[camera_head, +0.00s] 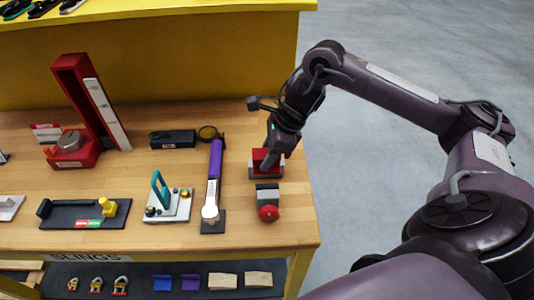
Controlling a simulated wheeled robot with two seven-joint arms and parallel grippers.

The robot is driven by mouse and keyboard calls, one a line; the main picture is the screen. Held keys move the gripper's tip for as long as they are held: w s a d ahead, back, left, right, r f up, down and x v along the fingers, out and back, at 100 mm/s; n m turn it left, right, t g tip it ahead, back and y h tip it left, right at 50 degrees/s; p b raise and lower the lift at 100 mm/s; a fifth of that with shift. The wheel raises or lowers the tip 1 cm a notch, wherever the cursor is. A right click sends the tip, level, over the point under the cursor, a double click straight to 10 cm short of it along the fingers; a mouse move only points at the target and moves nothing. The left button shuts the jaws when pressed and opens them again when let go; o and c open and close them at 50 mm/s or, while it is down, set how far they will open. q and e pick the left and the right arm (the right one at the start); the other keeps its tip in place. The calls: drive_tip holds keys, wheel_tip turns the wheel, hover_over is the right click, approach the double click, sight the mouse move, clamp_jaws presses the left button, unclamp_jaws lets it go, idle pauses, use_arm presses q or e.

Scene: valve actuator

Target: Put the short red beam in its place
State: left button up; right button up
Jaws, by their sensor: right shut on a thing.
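The short red beam (259,155) is a small red block near the right end of the wooden workbench (150,232). My right gripper (268,160) comes down from above and is shut on the beam, covering part of it. The beam is at or just above a low grey holder (253,174); I cannot tell whether it rests fully in it. My left gripper is not in view.
Just in front stands a grey block with a red round knob (268,213). To the left are a purple-handled tool (216,160), a plate with a teal handle (162,190), a black case (172,139) and a tall red stand (85,100). The bench's right edge is close.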

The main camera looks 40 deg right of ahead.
drive_tip(key=shift+b, duration=0.3)
idle(0.8)
drive_tip(key=shift+f+b, duration=1.75)
drive_tip(key=shift+f, duration=0.25)
drive_tip(key=o, duration=1.3)
drive_tip(key=shift+o, duration=0.2)
drive_tip(key=shift+r, duration=0.1)
drive_tip(key=shift+d+r, duration=0.15)
drive_tip(key=shift+r, duration=0.1)
drive_tip(key=p+v, duration=0.1)
drive_tip(key=v, duration=0.6)
drive_tip(key=shift+s+r, duration=0.1)
drive_tip(key=shift+r, duration=0.05)
